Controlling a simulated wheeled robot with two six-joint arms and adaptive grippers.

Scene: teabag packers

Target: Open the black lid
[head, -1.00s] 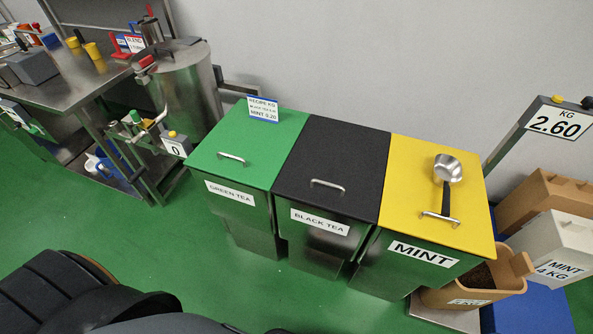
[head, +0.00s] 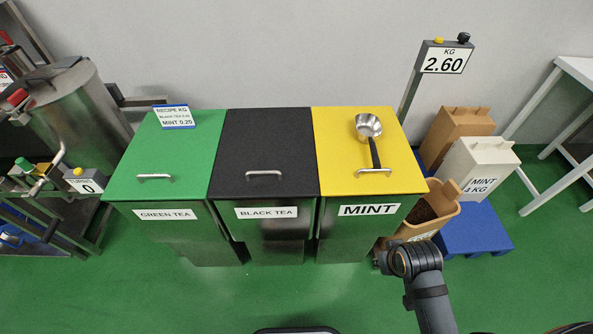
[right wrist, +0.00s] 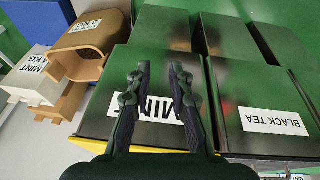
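The black lid (head: 262,135) lies flat and closed on the black tea bin (head: 275,235), between the green and yellow lids. Its silver handle (head: 264,173) is near the front edge, with nothing touching it. The black tea bin's front also shows in the right wrist view (right wrist: 255,90). My right gripper (right wrist: 162,70) has its fingers apart and empty, in front of the mint bin's label. In the head view my right arm is at the lower right, in front of the mint bin; its fingers cannot be made out there. My left gripper is out of view.
A metal scoop (head: 369,127) lies on the yellow lid (head: 335,140). A recipe sign (head: 174,117) stands on the green lid (head: 170,155). The green floor in front is clear.

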